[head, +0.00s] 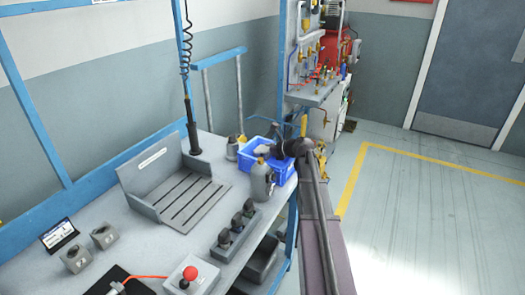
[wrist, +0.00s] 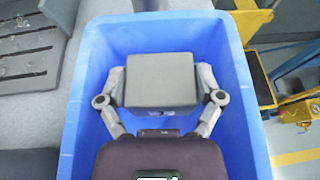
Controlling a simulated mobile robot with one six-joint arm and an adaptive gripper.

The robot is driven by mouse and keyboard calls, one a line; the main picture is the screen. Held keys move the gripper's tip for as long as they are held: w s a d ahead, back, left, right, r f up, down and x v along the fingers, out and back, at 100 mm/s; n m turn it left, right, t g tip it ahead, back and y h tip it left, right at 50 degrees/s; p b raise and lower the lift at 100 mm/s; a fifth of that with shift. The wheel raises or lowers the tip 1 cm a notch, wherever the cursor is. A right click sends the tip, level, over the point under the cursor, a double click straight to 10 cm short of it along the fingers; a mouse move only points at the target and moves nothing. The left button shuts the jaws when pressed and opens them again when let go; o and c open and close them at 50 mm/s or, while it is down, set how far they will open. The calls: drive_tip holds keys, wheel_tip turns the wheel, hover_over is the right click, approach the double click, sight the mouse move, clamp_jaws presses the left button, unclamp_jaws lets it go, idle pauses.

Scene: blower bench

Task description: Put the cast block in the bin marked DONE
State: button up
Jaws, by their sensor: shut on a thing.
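The cast block (wrist: 161,76) is a plain grey rectangular block in the wrist view. My gripper (wrist: 161,90) is shut on it, one finger on each side. The blue bin (wrist: 82,110) surrounds block and fingers in that view, so they are over or inside its opening; I cannot tell how deep. In the head view the blue bin (head: 283,171) stands at the bench's far right corner, with my gripper (head: 266,149) at its opening. No DONE marking is readable on the bin. The block is not clear in the head view.
A grey bottle (head: 262,180) stands close in front of the bin. A grey slotted fixture (head: 152,177) stands to the left. Several dark-topped parts sit in a holder (head: 237,234) near the front edge. A red button box (head: 189,280) is nearer.

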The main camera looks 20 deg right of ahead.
drive_tip(key=shift+f+b, duration=0.35)
drive_tip(key=shift+f, duration=0.1)
drive_tip(key=o, duration=1.1)
drive_tip(key=shift+c, duration=0.2)
drive_tip(key=shift+r, duration=0.25)
drive_tip(key=shift+r+p, duration=0.4)
drive_tip(key=shift+p, duration=0.25)
drive_tip(key=shift+s+d+r, duration=0.1)
drive_tip(key=shift+s+r, duration=0.1)
drive_tip(key=shift+r, duration=0.05)
drive_tip(key=p+v, duration=0.4)
drive_tip(key=v, duration=0.7)
drive_tip(key=shift+s, duration=0.25)
